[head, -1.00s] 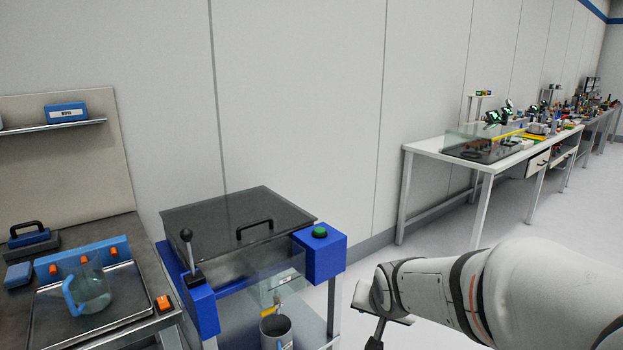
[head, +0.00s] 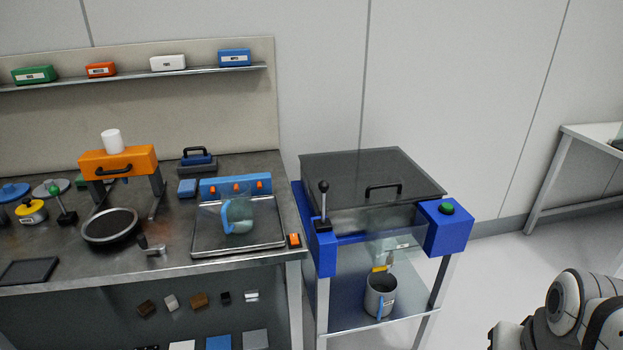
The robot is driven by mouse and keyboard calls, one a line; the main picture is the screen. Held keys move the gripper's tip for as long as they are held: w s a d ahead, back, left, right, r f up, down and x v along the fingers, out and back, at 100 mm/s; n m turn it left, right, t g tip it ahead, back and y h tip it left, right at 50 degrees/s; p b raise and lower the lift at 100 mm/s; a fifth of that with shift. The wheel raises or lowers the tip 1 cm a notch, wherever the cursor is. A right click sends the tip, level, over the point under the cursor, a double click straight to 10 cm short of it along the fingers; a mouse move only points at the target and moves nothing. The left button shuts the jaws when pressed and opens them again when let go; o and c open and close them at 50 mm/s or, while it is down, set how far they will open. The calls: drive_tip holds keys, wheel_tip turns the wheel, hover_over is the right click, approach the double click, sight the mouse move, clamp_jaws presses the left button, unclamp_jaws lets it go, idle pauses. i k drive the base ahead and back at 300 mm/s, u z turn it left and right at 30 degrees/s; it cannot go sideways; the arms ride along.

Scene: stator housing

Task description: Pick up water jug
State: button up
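The water jug (head: 239,214) is a clear jug with a blue handle on its left side. It stands on a flat metal plate (head: 262,238) with a blue control panel behind it, on the workbench left of centre in the head view. My arm shows only at the lower right corner, far to the right of the jug. The gripper's fingers are not in the frame.
A blue-framed machine (head: 375,200) with a dark lid, lever and green button stands right of the bench. A grey mug (head: 380,295) sits on its lower shelf. An orange press (head: 118,163) and a black pan (head: 111,226) are left of the jug. Floor at right is clear.

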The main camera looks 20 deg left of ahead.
sight(236, 212)
drive_tip(key=u, duration=1.6)
